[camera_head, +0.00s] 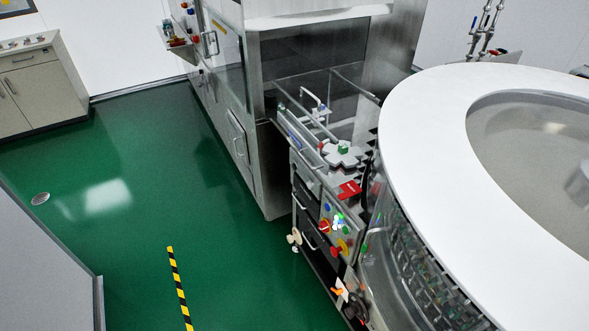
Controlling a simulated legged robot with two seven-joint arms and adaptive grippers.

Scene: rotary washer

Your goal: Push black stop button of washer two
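A steel washer (345,130) with an open top section stands in the middle of the head view. Its slanted front control panel (331,236) carries small blue, red, green, white and yellow controls. A red knob (335,251) sits low on this panel beside a yellow part (344,246). I cannot make out a black stop button at this size. Below the panel is a dark round part (355,308) with orange and white pieces near it; I cannot tell what it is. No label shows which machine is washer two. Neither of my grippers is in view.
A large white ring-shaped top (425,140) fills the right side, close to the panel. Another control box (187,10) is at the upper left of the machine. A cabinet (35,85) stands far left. The green floor (130,190) is clear, with a striped tape line (179,288).

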